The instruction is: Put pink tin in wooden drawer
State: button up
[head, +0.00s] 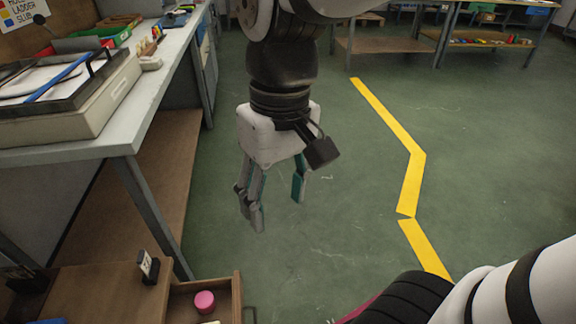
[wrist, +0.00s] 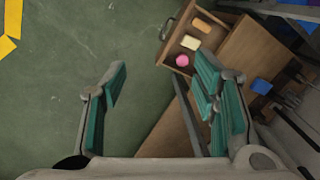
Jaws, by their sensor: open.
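The pink tin (head: 205,301) is a small round pink thing lying inside the open wooden drawer (head: 237,297) at the bottom of the head view. In the wrist view the pink tin (wrist: 182,60) sits in the drawer (wrist: 161,53), near one corner, beside a pale yellow block (wrist: 190,43) and an orange block (wrist: 210,24). My gripper (head: 275,208) is open and empty, fingers pointing down over the green floor, apart from the drawer and the tin. In the wrist view its spread fingers (wrist: 160,82) have nothing between them.
A wooden cabinet top (head: 110,293) with a small upright label block (head: 148,267) adjoins the drawer. A workbench (head: 150,85) with trays stands at left, a lower wooden shelf (head: 140,190) beneath. Open green floor with a yellow line (head: 410,185) lies at right.

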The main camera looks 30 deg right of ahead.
jog(key=s+d+m+h, duration=0.1)
jog(key=s+d, duration=0.3)
jog(key=s, duration=0.8)
jog(key=shift+s+r+t, duration=0.25)
jog(key=shift+r+t, duration=0.15)
jog(key=shift+r, duration=0.05)
jog(key=shift+d, duration=0.1)
notch_tip(320, 180, up, 28)
jog(key=t+p, duration=0.3)
jog(key=p, duration=2.3)
jog(key=shift+d+r+t+p, duration=0.2)
jog(key=shift+t+p, duration=0.15)
jog(key=shift+t, duration=0.05)
